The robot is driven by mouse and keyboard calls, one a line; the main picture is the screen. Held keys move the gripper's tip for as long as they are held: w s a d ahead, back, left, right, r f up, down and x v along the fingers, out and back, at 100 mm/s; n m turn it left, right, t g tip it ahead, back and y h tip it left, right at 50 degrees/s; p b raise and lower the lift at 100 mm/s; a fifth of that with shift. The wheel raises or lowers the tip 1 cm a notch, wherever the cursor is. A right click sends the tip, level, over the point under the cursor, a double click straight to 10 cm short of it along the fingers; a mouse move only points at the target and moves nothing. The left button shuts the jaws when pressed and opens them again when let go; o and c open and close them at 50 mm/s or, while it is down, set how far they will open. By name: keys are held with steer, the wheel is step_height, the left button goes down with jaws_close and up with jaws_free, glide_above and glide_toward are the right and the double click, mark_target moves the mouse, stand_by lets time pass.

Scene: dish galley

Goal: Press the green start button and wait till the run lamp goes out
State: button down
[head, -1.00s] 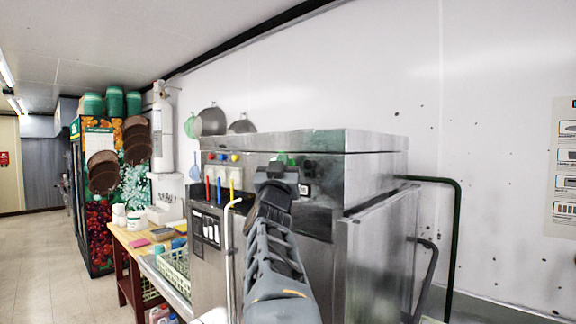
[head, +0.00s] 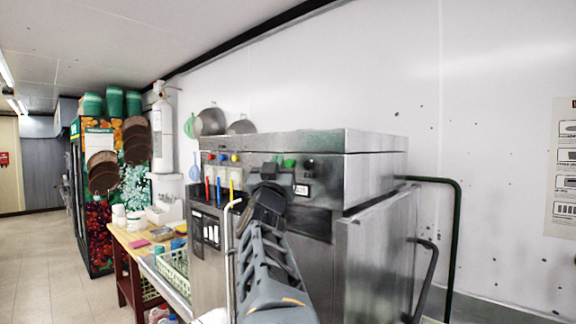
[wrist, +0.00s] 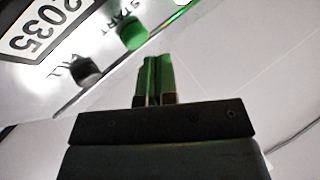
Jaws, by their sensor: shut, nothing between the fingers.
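The green start button (wrist: 132,35), marked START, stands out from the machine's pale panel in the wrist view. My gripper (wrist: 155,62) is shut and empty, its two fingertips side by side below and right of the button. A gap shows between the fingertips and the button in the picture. In the head view my gripper (head: 269,171) is in front of the panel, and two green spots show just right of it; the right one (head: 290,162) looks like the button.
A black knob (wrist: 86,70) sits beside the start button on the panel. The steel machine (head: 375,140) has a door and a dark green rail (head: 455,220) at right. Red, blue and yellow handles stand left of my arm. A worktable (head: 125,238) with baskets is further left.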

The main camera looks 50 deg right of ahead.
steer(key=shift+w+a, duration=0.2)
steer(key=shift+a, duration=2.3)
